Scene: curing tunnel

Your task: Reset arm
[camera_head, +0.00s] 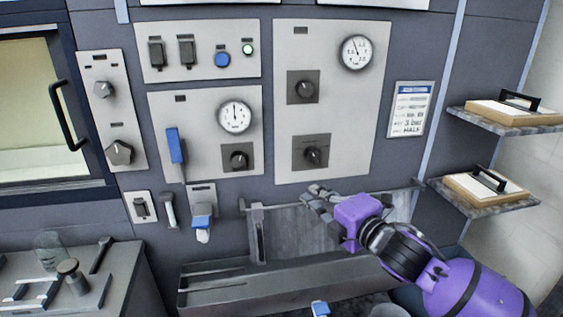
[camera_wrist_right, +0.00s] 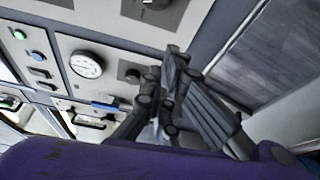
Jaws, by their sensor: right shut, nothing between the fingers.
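My right arm is purple and comes in from the lower right in the head view. Its dark grey right gripper (camera_head: 314,194) is in front of the lower part of the wall panel, above a grey metal trough. The fingers are shut and empty. In the right wrist view the closed fingers (camera_wrist_right: 174,62) fill the middle, over the purple wrist, with the control panels behind them. My left gripper is in neither view.
Control panels with a gauge (camera_head: 235,116), a second gauge (camera_head: 357,52) and knobs are on the wall. A blue-handled lever (camera_head: 175,146) is left of the arm. The trough (camera_head: 222,289) is below the gripper. Two shelves (camera_head: 507,201) jut out at right. A workbench (camera_head: 120,281) stands lower left.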

